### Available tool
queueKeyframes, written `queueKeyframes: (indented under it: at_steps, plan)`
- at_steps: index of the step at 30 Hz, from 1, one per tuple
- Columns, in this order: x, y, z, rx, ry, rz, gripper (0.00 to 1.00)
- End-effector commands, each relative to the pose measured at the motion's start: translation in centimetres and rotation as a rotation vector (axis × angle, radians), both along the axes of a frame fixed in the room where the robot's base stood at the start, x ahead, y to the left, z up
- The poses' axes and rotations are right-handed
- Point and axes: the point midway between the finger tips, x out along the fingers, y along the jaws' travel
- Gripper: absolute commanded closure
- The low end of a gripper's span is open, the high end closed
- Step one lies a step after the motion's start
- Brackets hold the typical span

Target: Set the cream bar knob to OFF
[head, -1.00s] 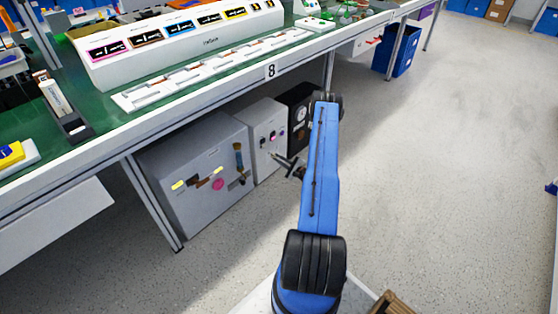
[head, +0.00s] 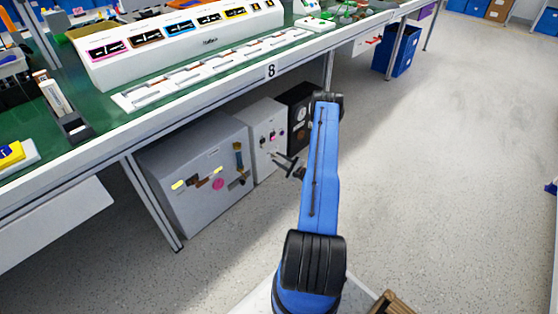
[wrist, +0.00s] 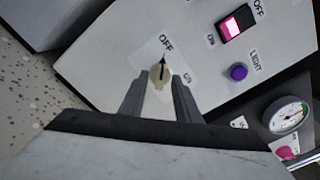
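The cream bar knob (wrist: 160,75) sits on the light panel of a cabinet in the wrist view. Its dark pointer line aims toward the OFF label (wrist: 166,42); the ON label (wrist: 187,78) lies to its right. My gripper (wrist: 160,88) is open, with one finger on each side of the knob and little room between. Whether the fingers touch it cannot be told. In the head view my gripper (head: 284,161) is at the front of the small grey cabinet (head: 262,130), and the knob is too small to make out there.
A lit pink rocker switch (wrist: 235,25) and a purple LIGHT button (wrist: 238,72) share the panel. A dark box with a round gauge (wrist: 286,117) stands beside it. The green workbench (head: 95,125) overhangs the cabinets, and a larger grey cabinet (head: 200,205) stands at left.

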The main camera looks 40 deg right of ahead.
Motion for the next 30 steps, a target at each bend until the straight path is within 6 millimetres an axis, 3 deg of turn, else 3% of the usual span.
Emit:
queueKeyframes:
  at_steps: [5, 24, 30]
  plan:
    - [-1.8, -0.3, 0.0, 0.001, 0.001, -0.003, 0.70]
    - [-14.1, -1.2, 0.0, 0.001, 0.001, -0.004, 0.70]
    - [-16.5, -1.3, -0.1, 0.001, 0.000, -0.001, 0.70]
